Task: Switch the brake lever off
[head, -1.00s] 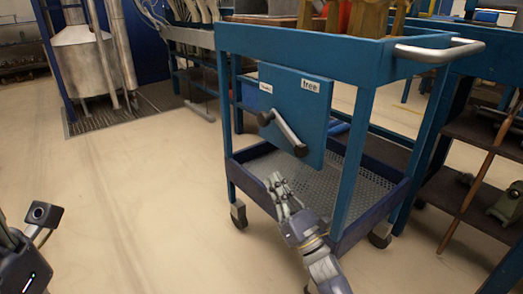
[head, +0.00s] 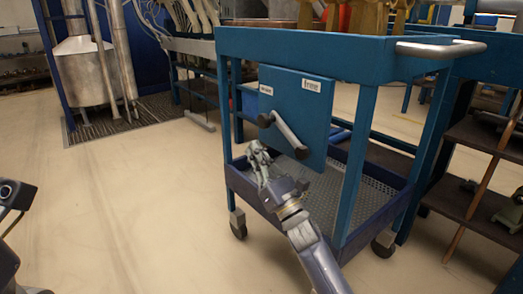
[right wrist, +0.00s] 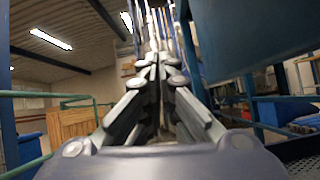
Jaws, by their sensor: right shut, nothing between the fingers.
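The brake lever (head: 287,131) is a metal bar with dark knobs on a blue panel (head: 315,110) on the side of the cart. It slants from an upper-left knob down to a lower-right knob. One label on the panel reads "free" (head: 311,85); a smaller label (head: 266,89) at the upper left is too small to read. My right gripper (head: 256,150) is shut and empty, left of and below the lever, apart from it. The right wrist view shows its closed fingers (right wrist: 158,70). My left arm shows only partly at the left edge, its gripper out of view.
The blue cart (head: 310,42) has a mesh lower shelf (head: 370,190), corner posts and a grey handle (head: 440,48). A shelf unit with a leaning wooden stick (head: 486,180) stands at the right. The floor (head: 130,210) at the left is clear.

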